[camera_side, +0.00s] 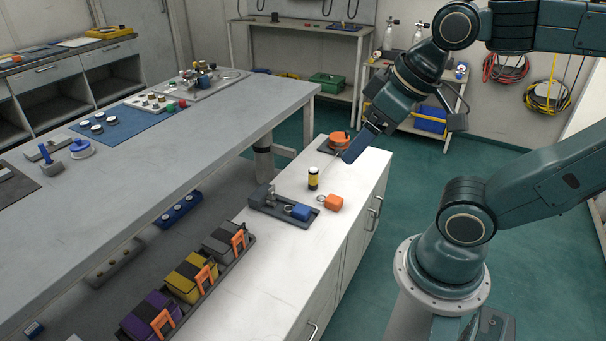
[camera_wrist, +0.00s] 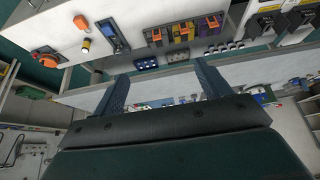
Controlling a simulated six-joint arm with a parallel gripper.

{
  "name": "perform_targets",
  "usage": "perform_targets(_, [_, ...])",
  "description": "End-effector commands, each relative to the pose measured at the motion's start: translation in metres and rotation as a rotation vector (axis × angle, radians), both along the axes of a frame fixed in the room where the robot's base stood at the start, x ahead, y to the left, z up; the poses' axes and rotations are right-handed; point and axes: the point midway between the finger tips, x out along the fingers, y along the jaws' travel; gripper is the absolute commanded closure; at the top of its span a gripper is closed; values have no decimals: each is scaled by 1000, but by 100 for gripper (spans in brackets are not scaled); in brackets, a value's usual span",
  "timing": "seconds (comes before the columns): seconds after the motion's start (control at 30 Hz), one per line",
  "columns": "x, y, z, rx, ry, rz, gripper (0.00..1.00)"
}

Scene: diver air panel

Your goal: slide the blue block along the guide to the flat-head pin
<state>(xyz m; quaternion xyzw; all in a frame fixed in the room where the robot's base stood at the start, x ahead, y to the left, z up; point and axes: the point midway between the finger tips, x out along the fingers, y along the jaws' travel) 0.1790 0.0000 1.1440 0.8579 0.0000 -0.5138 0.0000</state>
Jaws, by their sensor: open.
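The blue block (camera_side: 301,212) sits at the near right end of a dark grey guide plate (camera_side: 282,210) on the white cabinet top. In the wrist view the blue block (camera_wrist: 108,25) shows on the guide plate near the top. A small upright metal fitting (camera_side: 268,194) stands at the plate's other end; I cannot tell whether it is the flat-head pin. A metal ring lies beside the block. My gripper (camera_side: 351,153) is above the cabinet top, beyond and to the right of the block, and apart from it. Its two fingers (camera_wrist: 161,72) are spread, with nothing between them.
An orange block (camera_side: 334,203) with a ring lies beside the plate. An orange round piece (camera_side: 338,141) is near my gripper. A rack with several pouches (camera_side: 186,278) lines the cabinet's left. The near cabinet top is clear.

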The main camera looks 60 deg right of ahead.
Motion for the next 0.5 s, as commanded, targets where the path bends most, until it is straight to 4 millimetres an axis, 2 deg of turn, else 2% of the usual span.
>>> perform_targets(0.2, [0, 0, 0, 0, 0, 0, 24])
perform_targets(0.5, [9, -3, 1, -7, 13, -2, 83])
